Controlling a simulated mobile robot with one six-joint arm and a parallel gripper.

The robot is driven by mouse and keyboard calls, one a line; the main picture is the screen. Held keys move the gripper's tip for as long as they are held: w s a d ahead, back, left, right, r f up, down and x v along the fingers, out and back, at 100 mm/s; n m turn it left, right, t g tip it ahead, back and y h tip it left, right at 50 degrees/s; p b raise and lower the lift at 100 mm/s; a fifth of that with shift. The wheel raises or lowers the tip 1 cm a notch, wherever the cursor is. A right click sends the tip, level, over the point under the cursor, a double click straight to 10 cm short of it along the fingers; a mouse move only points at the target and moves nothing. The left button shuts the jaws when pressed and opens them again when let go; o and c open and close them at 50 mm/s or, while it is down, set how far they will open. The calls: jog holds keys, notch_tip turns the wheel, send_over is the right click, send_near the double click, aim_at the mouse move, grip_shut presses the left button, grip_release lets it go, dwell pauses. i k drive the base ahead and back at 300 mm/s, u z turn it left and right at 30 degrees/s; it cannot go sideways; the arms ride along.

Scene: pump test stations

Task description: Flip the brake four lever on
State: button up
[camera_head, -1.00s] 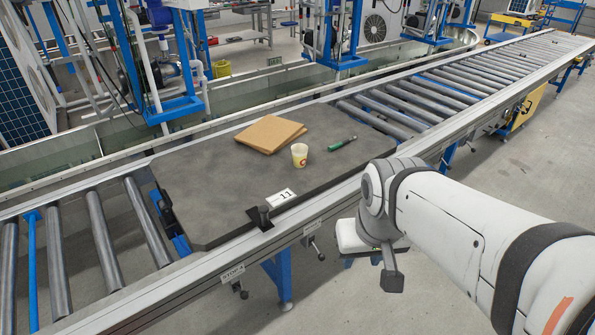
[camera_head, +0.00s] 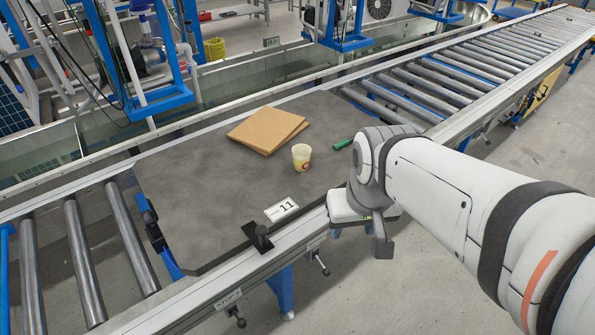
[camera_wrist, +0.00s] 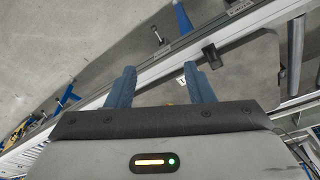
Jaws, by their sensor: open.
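The conveyor's near rail carries small dark levers on its outer side. One lever (camera_head: 320,262) hangs below a small label (camera_head: 317,241). Another lever (camera_head: 236,317) hangs further left, below a label (camera_head: 228,299) that seems to start with STOP. I cannot tell which lever is brake four. In the wrist view one small lever (camera_wrist: 157,35) shows beyond the fingers and another (camera_wrist: 68,95) to their left. My gripper (camera_wrist: 158,82) is open and empty, with two blue fingers apart. In the head view it is beside the rail's outer side, its fingers mostly hidden by the wrist.
A dark plate (camera_head: 205,215) on the conveyor bears cardboard (camera_head: 265,130), a cup (camera_head: 301,157), a green marker (camera_head: 343,145) and a card reading 11 (camera_head: 281,209). Open floor lies in front of the conveyor.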

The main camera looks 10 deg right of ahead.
aim_at(326, 271)
jog(key=z, duration=0.15)
jog(key=k, duration=1.3)
jog(key=z, duration=0.4)
jog(key=i, duration=0.9)
jog(key=z, duration=0.2)
